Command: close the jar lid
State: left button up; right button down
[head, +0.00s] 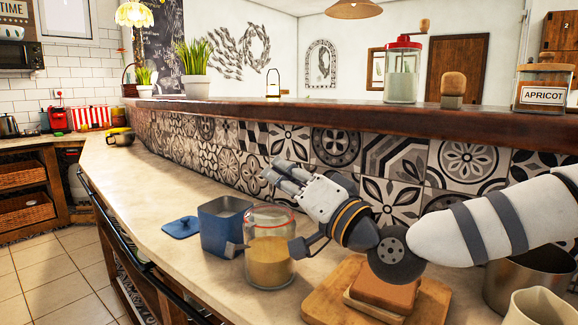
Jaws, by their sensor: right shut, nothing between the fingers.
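A clear glass jar (270,262) with tan contents and a red ring around its top stands on the counter. I cannot tell whether its lid is open. Left of it stands a blue square canister (222,228), its top apparently open. A flat blue lid (181,227) lies on the counter left of the canister. My right gripper (279,174) is shut and empty, above and slightly right of the jar, its fingers pointing up and left towards the tiled wall. It appears apart from the jar. My left gripper is not in view.
Wooden boards (335,296) with a brown block lie right of the jar, below my right arm. A metal pot (527,279) and a cream pitcher (538,308) stand at the right. The raised ledge (330,113) runs behind.

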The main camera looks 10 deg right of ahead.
aim_at(270, 224)
jog(key=shift+s+a+f+n+y, duration=0.2)
jog(key=shift+s+a+f+n, duration=0.1)
jog(key=shift+n, duration=0.3)
jog(key=shift+s+a+f+n+y, duration=0.15)
jog(key=shift+a+f+n+y, duration=0.1)
jog(key=shift+n, duration=0.35)
jog(key=f+n, duration=0.1)
jog(key=s+a+n+y, duration=0.1)
jog(key=n, duration=0.1)
jog(key=shift+f+y, duration=0.25)
jog(key=shift+f, duration=0.1)
jog(key=shift+s+a+f+n+g+y, duration=0.2)
jog(key=shift+f+n+g+y, duration=0.3)
jog(key=shift+n, duration=0.65)
jog(key=shift+s+a+f+n+g+y, duration=0.15)
jog(key=shift+a+f+n+y, duration=0.15)
jog(key=shift+f+n, duration=0.65)
jog(key=shift+s+a+f+n+g+y, duration=0.2)
jog(key=shift+f+n+g+y, duration=0.25)
jog(key=shift+n, duration=0.95)
jog(key=shift+r, duration=0.1)
